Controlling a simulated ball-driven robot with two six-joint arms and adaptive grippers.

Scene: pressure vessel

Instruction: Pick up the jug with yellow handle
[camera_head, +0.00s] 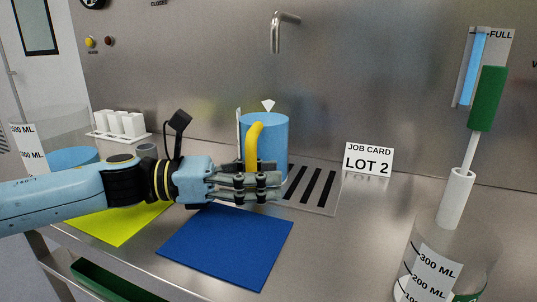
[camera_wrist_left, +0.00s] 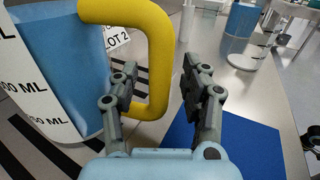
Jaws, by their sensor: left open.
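The jug with yellow handle (camera_head: 272,135) stands upright on the steel counter, with blue sides and its yellow handle (camera_head: 252,142) facing my left arm. I cannot tell whether the fingers touch the handle. The gripper hides the jug's base in the head view. My right gripper is not in view.
A slotted drain plate (camera_head: 325,205) lies right of the jug. A blue mat (camera_head: 225,245) and a yellow-green mat (camera_head: 115,224) lie in front. A job card (camera_head: 369,160) stands behind. Marked vessels stand at far left (camera_head: 60,135) and front right (camera_head: 450,255).

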